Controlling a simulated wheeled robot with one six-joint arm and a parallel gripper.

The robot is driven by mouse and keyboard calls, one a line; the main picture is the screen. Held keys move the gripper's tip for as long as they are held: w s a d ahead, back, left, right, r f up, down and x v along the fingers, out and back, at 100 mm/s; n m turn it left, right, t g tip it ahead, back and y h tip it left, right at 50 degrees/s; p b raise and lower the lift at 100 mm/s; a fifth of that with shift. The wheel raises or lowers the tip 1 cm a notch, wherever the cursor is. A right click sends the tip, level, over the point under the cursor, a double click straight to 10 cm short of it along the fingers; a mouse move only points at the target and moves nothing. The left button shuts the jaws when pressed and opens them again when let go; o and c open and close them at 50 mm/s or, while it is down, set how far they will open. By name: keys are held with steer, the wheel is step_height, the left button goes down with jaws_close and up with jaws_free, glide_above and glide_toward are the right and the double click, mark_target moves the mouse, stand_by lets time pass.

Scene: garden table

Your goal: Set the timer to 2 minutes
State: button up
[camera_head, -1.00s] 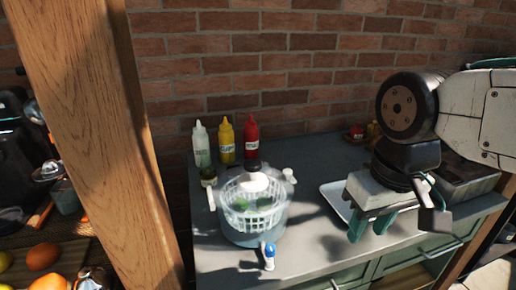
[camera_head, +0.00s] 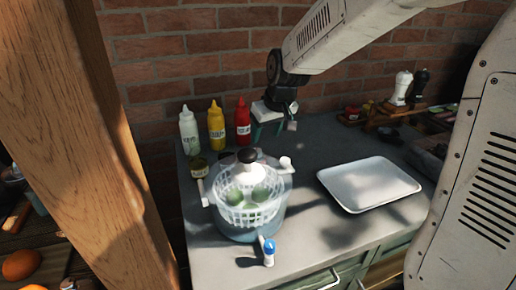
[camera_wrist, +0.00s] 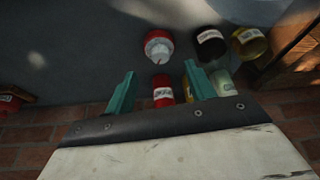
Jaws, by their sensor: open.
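A round red thing with a white top (camera_wrist: 158,46), perhaps the timer, stands on the counter in the wrist view. I cannot read any setting on it. In the head view I cannot make it out; the salad spinner may hide it. My gripper (camera_head: 268,130) is above the back of the counter, near the red bottle (camera_head: 243,121). In the wrist view its two teal fingers (camera_wrist: 160,78) are apart with nothing held between them. The red thing lies beyond the fingertips, roughly in line with the gap.
A salad spinner (camera_head: 226,222) stands at the front, with a small blue-and-white bottle (camera_head: 269,255) before it. Yellow (camera_head: 216,129) and pale (camera_head: 189,134) bottles and a jar (camera_head: 199,169) stand close by. A white tray (camera_head: 369,185) lies right. A brick wall is behind.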

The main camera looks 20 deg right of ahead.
mark_target(257, 150)
steer(key=x, duration=0.3)
steer(key=w+x, duration=0.1)
steer(key=x, duration=0.2)
steer(key=w+x, duration=0.1)
steer(key=x, duration=0.3)
steer(key=shift+r, duration=0.35)
steer(key=c, duration=1)
